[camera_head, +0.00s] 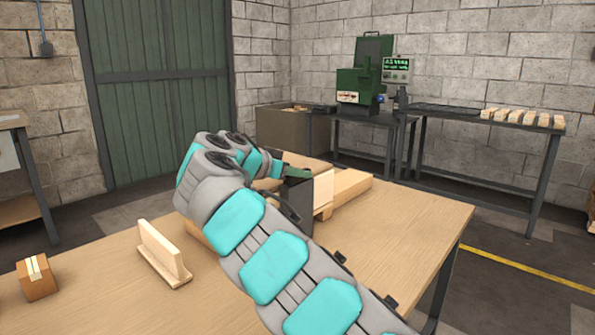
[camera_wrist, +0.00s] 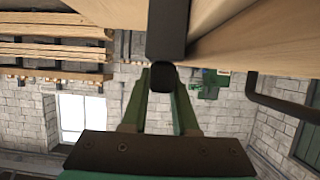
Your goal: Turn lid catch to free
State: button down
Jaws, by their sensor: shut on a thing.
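The lid catch (camera_wrist: 168,30) looks like a dark bar with a rounded dark end in the wrist view, against pale wood. My gripper (camera_wrist: 163,76) has its two green fingers on either side of that dark end and is shut on it. In the head view my gripper (camera_head: 298,173) is at a wooden crate (camera_head: 323,192) on the table, largely behind my arm. A dark upright piece (camera_head: 294,201) stands below the fingers. My arm hides much of the crate, and the catch's angle is not clear there.
The wooden table (camera_head: 405,215) also holds an upright board on a base (camera_head: 162,252) and a small brown box (camera_head: 37,277) at left. A dark bent bar (camera_wrist: 275,113) shows at right in the wrist view. The table's right side is clear. A green machine (camera_head: 362,85) stands behind.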

jog(key=shift+r, duration=0.15)
jog(key=c, duration=0.7)
grip_release()
jog(key=v, duration=0.7)
jog(key=shift+s+a, duration=0.25)
jog(key=shift+s, duration=0.05)
